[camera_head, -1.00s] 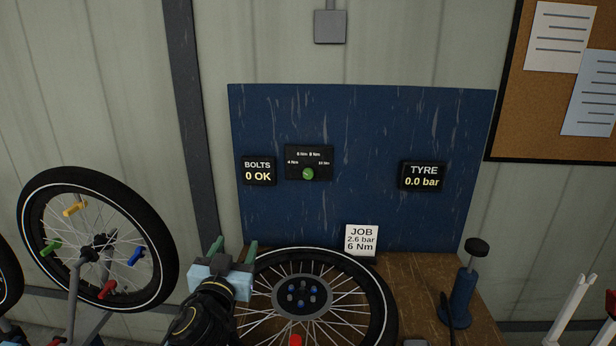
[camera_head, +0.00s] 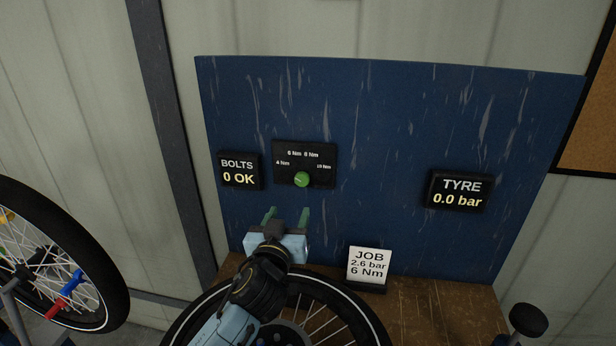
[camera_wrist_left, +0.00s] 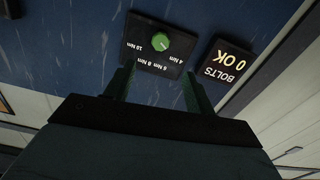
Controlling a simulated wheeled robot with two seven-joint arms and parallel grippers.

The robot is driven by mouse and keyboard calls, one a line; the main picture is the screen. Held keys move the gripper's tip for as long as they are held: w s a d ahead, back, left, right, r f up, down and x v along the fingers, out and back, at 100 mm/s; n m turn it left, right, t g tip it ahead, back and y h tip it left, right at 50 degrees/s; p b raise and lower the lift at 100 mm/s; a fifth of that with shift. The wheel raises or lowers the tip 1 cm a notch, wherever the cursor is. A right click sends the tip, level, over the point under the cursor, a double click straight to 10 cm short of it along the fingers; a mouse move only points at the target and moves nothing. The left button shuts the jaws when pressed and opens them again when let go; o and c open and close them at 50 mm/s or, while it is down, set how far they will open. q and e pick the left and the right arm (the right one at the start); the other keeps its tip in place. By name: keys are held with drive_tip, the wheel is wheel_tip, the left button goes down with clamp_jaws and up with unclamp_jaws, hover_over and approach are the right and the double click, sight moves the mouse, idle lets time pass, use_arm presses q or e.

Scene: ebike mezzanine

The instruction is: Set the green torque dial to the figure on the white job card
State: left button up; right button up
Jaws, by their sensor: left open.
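The green torque dial (camera_head: 302,179) sits low on a black plate (camera_head: 325,152) marked 4, 6, 8 and 10 Nm, on the blue board. It also shows in the left wrist view (camera_wrist_left: 153,42), upside down. A pale mark shows on the dial, but I cannot tell exactly where it points. The white job card (camera_head: 368,266) stands on the bench and reads 2.6 bar and 6 Nm. My left gripper (camera_head: 287,216) is open and empty, just below the dial and apart from it. My right gripper is not in view.
A BOLTS display (camera_head: 239,171) reading 0 OK is left of the dial. A TYRE display (camera_head: 459,192) reading 0.0 bar is to the right. A pump handle (camera_head: 528,319) rises at right.

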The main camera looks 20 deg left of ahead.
sight(301, 181)
use_arm(q)
drive_tip(key=p+x, duration=0.2)
drive_tip(key=x, duration=0.9)
drive_tip(key=shift+a+r, duration=0.15)
drive_tip(key=shift+w+a, duration=0.1)
drive_tip(key=shift+w, duration=0.5)
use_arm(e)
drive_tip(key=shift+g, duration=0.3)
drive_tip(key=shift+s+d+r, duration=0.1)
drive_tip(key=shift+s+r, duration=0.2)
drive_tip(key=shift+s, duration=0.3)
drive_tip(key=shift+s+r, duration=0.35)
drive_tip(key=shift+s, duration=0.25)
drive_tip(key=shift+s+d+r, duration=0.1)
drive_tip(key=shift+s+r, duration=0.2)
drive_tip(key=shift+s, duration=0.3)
use_arm(q)
drive_tip(key=c, duration=1)
